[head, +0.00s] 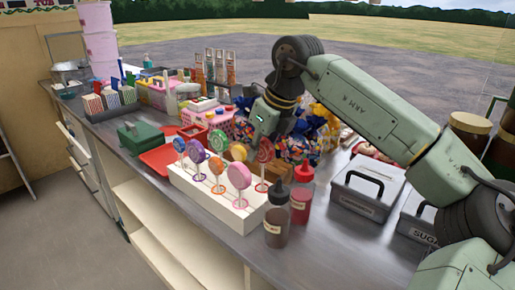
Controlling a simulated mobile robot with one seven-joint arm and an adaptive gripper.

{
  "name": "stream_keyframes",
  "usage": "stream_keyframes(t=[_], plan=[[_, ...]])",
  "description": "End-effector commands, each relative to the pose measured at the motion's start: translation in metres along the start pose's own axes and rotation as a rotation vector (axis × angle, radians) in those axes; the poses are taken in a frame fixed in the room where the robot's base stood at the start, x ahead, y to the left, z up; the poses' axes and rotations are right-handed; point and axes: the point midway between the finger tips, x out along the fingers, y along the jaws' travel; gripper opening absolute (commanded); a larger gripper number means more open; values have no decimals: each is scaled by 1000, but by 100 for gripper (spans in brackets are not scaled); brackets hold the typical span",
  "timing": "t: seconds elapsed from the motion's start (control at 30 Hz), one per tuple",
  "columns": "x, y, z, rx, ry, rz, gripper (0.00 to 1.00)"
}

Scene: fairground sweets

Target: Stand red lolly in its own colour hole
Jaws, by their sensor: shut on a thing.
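The red lolly (264,151) is a round red swirled disc on a pale stick, upright at the back right end of the white lolly stand (210,196). My gripper (262,135) comes down from above and is shut at the top of this lolly; the fingertips are small and partly hard to make out. The stick's lower end is by a red-ringed hole (262,187). I cannot tell whether the stick is inside it or just above.
A brown sauce bottle (276,226) and a red one (301,200) stand close to the stand's right end. Wrapped sweets (295,147) lie behind. Grey lidded boxes (366,188) are at right. A red tray (160,157) and green box (139,137) are at left.

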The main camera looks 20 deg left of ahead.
Motion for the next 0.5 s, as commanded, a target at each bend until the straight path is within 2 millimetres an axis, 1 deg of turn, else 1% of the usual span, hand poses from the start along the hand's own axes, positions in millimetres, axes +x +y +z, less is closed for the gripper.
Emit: stream_keyframes(t=[0.37,0.5], plan=[[2,0,-1,0,-1,0,0],[7,0,-3,0,-1,0,0]])
